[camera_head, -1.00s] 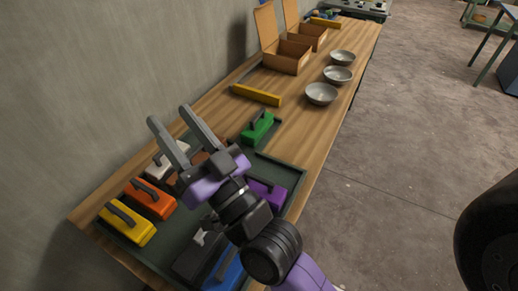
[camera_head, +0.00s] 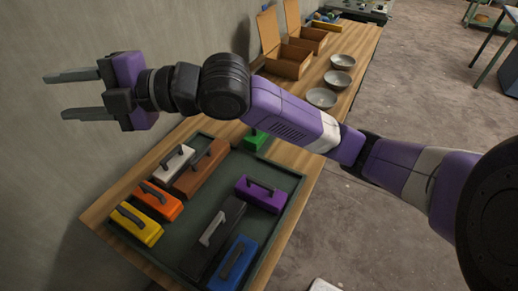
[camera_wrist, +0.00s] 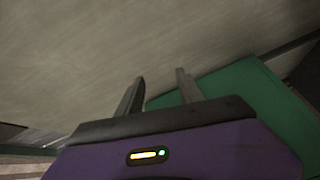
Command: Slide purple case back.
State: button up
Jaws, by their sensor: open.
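The purple case (camera_head: 262,195) with a dark handle lies in the dark green tray (camera_head: 284,232), near its right side. My gripper (camera_head: 60,95) is open and empty in the head view, raised at the upper left near the wall and well apart from the purple case. In the wrist view my two fingers (camera_wrist: 158,90) stand apart with nothing between them, in front of the grey wall and a green surface.
Bowls (camera_head: 322,98) and open boxes (camera_head: 288,62) stand farther back. The wall (camera_head: 60,150) borders the left side.

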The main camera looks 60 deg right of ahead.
jog(key=s+d+f+n+g+h, duration=0.1)
jog(key=d+f+n+g+h, duration=0.3)
jog(key=f, duration=0.5)
jog(key=n+g+h+p, duration=0.1)
jog(key=n+g+h, duration=0.4)
jog(key=n+g, duration=0.55)
send_over(261, 183)
jog(key=shift+m, duration=0.35)
jog(key=f, duration=1.7)
jog(key=shift+w+a+f, duration=0.1)
jog(key=shift+w+f, duration=0.2)
jog(key=shift+f, duration=0.05)
jog(key=shift+s+n+g, duration=0.25)
jog(key=shift+s+n, duration=0.05)
jog(key=shift+n, duration=0.2)
notch_tip(261, 183, down, 8)
jog(key=b, duration=0.6)
jog(key=shift+r, duration=0.25)
grip_shut()
